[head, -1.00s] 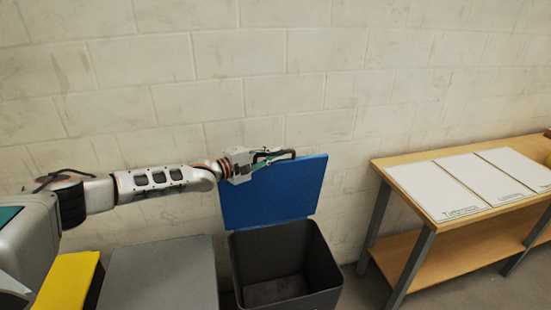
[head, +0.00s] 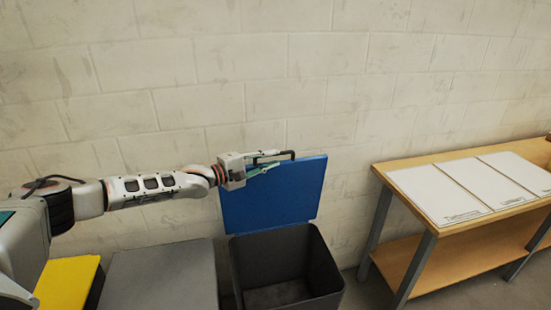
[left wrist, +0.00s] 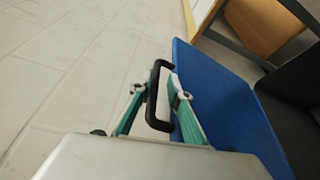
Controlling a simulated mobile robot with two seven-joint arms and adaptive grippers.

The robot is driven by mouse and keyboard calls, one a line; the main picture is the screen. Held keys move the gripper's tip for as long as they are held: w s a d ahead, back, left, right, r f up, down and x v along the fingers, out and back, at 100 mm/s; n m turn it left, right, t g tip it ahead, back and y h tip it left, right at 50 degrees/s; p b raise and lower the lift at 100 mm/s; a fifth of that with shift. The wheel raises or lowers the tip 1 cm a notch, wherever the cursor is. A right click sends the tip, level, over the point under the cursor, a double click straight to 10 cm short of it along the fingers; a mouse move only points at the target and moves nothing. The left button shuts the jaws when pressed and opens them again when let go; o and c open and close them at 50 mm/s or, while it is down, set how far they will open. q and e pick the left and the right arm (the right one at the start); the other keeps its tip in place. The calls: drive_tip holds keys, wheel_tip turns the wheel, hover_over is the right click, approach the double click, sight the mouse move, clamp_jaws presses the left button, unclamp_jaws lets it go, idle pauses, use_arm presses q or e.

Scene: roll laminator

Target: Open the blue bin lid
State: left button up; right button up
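The blue bin lid (head: 275,195) stands raised at the back of the dark grey bin (head: 285,265), and the bin's inside shows. The lid's black handle (head: 288,154) is at its top edge. My left gripper (head: 272,161) is at the handle, its fingers spread apart. In the left wrist view the black handle (left wrist: 154,95) lies between the two green fingers (left wrist: 157,88), with a gap visible on each side. The blue lid (left wrist: 225,105) fills the right of that view. My right gripper is not in view.
A grey bin lid (head: 163,275) and a yellow one (head: 68,283) are shut, left of the open bin. A wooden table (head: 440,230) with white panels (head: 440,195) stands at right. A pale block wall (head: 300,80) is close behind the lid.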

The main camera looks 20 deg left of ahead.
use_arm(q)
drive_tip(key=v, duration=0.9)
drive_tip(key=shift+s+a, duration=0.3)
drive_tip(key=shift+s, duration=0.05)
drive_tip(key=shift+d+f, duration=0.1)
drive_tip(key=s+d+f+m+g+h, duration=0.1)
drive_tip(key=s+d+f+m, duration=0.4)
drive_tip(key=d, duration=0.3)
drive_tip(key=s+d+f+m, duration=0.2)
drive_tip(key=s+d+f, duration=0.3)
drive_tip(key=d+f, duration=0.25)
drive_tip(key=s+d+f+m+g+h, duration=0.1)
drive_tip(key=s+d+f+m, duration=0.4)
drive_tip(key=d, duration=0.4)
drive_tip(key=s+a+f+m+y, duration=0.2)
drive_tip(key=s+a+f+y, duration=0.2)
drive_tip(key=s+f, duration=0.3)
drive_tip(key=s+a+f+m+g+y, duration=0.1)
drive_tip(key=s+a+f+m+y, duration=0.2)
drive_tip(key=s, duration=0.9)
drive_tip(key=a+f+y, duration=0.1)
drive_tip(key=a+f, duration=0.2)
drive_tip(key=f, duration=0.2)
drive_tip(key=shift+s+m+y, duration=0.3)
drive_tip(key=shift+y, duration=0.1)
